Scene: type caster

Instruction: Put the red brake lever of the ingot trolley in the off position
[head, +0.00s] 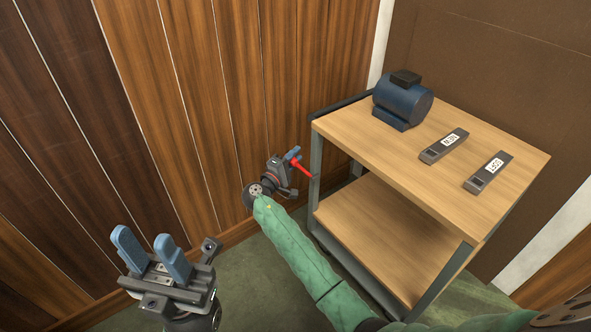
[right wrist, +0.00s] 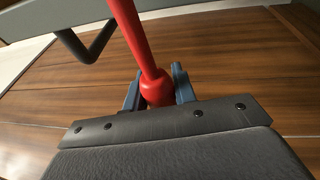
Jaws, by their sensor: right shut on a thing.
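The trolley (head: 420,150) stands at the right, with a wooden top and a lower shelf on a grey metal frame. The red brake lever (head: 302,168) sticks out by the trolley's left front post. In the right wrist view the lever (right wrist: 138,40) runs from the top down to a rounded red end. My right gripper (head: 292,156) is at the lever, and its blue fingers (right wrist: 160,90) are shut on that rounded end. My left gripper (head: 150,257) is at the lower left, open and empty, away from the trolley.
A dark blue motor (head: 404,104) and two labelled ingots (head: 444,146) (head: 488,173) lie on the trolley's top. The lower shelf (head: 385,235) is bare where it shows. A wood-panelled wall (head: 250,80) rises close behind my right gripper. Green floor (head: 255,285) is clear between my grippers.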

